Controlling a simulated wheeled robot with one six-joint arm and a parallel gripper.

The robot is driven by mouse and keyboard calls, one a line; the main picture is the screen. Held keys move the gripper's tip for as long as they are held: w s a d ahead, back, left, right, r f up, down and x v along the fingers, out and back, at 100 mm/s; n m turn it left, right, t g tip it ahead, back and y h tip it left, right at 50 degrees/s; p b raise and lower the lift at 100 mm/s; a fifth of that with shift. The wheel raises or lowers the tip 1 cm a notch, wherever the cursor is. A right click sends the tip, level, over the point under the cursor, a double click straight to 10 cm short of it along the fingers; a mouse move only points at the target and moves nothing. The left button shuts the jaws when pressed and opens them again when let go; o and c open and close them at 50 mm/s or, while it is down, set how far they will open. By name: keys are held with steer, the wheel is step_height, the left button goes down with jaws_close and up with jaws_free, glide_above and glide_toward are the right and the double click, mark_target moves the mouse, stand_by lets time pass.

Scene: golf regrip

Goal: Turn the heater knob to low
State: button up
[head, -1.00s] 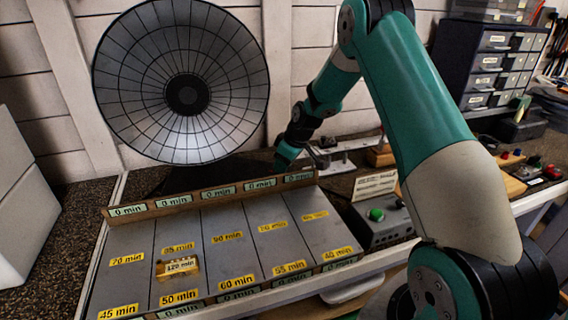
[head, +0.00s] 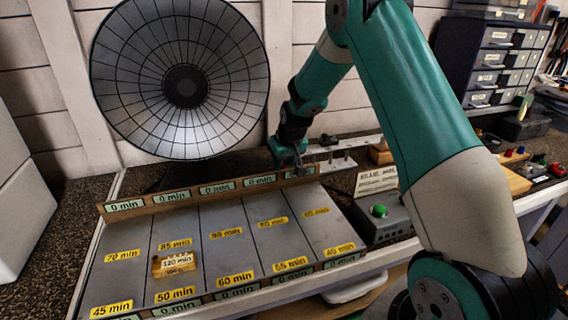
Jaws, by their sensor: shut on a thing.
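The heater is a round dish (head: 215,105) with a dark wire grid and a dark centre. It stands behind the tray against the white wall. Its low dark base is partly hidden by the tray's back ledge.
Dark drawers (head: 490,60) stand at the back right.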

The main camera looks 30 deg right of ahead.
steer(key=m+h, duration=0.1)
steer(key=m, duration=0.1)
steer(key=m+b, duration=0.1)
steer(key=m, duration=0.1)
steer(key=shift+a+m+g+h, duration=0.1)
steer(key=shift+m+g+h, duration=0.2)
steer(key=shift+h, duration=0.1)
steer(key=shift+w, duration=0.1)
steer(key=o, duration=0.9)
steer(key=shift+r, duration=0.1)
steer(key=b+v, duration=0.2)
steer(key=v, duration=1.5)
steer(key=shift+a+r, duration=0.15)
